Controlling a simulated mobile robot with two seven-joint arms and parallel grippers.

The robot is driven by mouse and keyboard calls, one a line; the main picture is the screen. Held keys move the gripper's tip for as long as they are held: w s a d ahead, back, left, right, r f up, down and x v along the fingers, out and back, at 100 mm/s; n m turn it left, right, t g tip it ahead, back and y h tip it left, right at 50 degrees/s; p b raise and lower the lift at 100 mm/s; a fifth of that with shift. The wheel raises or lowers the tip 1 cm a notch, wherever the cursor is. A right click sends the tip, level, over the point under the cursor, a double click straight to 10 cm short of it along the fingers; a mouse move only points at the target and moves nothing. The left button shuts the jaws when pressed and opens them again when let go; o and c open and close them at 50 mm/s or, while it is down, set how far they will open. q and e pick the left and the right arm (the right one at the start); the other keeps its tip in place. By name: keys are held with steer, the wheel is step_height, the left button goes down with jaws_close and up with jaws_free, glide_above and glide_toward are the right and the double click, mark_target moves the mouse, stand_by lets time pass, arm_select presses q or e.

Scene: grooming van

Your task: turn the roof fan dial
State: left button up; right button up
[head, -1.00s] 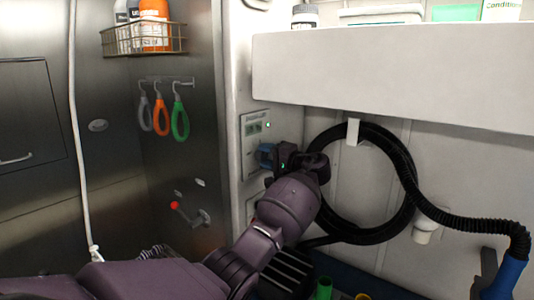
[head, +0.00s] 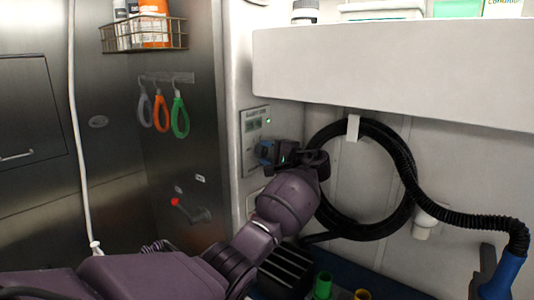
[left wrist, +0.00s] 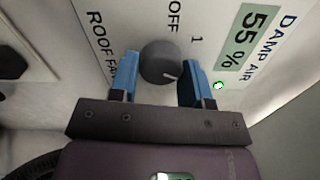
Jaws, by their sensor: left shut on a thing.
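The roof fan dial (left wrist: 157,58) is a round dark grey knob on a pale wall panel (left wrist: 225,20), seen in the left wrist view. Its short white mark points to the lower right, toward the right-hand finger. The labels OFF and 1 show above and to the right of it; ROOF FAN is partly cut off at left. My left gripper (left wrist: 158,76) has its blue fingers on either side of the dial and is shut on it. In the head view my left gripper (head: 268,153) is at the wall panel (head: 254,122), its fingers hiding the dial. My right gripper is not in view.
A coiled black hose (head: 398,205) hangs right of my gripper, below a white shelf (head: 390,80). Coloured loops (head: 162,113) hang on the left wall.

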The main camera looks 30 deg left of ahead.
arm_select(q)
steer(key=o, duration=0.9)
steer(key=shift+d, duration=0.1)
steer(key=d+b, duration=0.2)
steer(key=d, duration=0.8)
steer(key=shift+s+d, duration=0.35)
steer(key=shift+s, duration=0.05)
